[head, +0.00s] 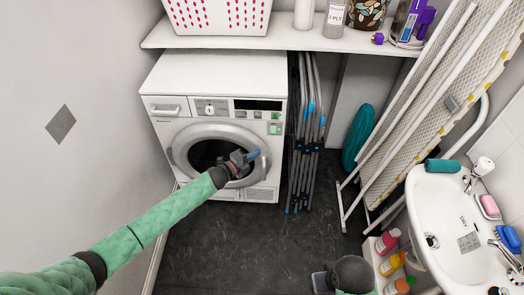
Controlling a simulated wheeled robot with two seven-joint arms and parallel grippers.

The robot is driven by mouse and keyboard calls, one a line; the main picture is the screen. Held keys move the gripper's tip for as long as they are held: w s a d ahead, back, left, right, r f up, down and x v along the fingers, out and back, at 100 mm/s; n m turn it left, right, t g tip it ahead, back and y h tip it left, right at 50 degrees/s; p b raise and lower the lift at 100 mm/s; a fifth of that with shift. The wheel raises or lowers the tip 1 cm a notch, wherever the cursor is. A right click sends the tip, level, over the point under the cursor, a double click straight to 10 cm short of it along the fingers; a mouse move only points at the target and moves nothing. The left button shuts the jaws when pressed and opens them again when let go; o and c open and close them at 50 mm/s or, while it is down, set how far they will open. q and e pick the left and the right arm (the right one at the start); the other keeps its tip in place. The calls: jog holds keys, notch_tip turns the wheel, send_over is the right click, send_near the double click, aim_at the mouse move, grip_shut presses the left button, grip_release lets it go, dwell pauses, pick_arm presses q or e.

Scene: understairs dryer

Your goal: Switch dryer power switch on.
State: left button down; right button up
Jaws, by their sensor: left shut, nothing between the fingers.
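The white dryer (214,75) stands against the back wall under a shelf. Its front panel has a round knob (210,107), a dark display (258,104) and small buttons at the right. A green-marked button (275,128) sits below the display's right end; I cannot tell for sure whether it is the power switch. My left gripper (254,155) is shut and empty, with bluish fingertips, in front of the dryer's round door and below the green-marked button. It looks apart from the panel. Part of my right arm shows at the bottom edge; its fingers are not clear.
A shelf (290,43) with a basket (218,17) and bottles runs above the dryer. Folded metal racks (308,130) stand to its right. An ironing board (440,110) leans at the right, beside a sink (450,215). Bottles stand below the sink. The dark floor ahead is clear.

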pick_arm(q)
jog(key=shift+f+v, duration=0.25)
jog(key=shift+v, duration=1)
pick_arm(e)
jog(key=shift+w+a+f, duration=0.25)
jog(key=shift+a+f, duration=0.2)
jog(key=shift+f, duration=0.1)
pick_arm(q)
jog(key=shift+w, duration=0.1)
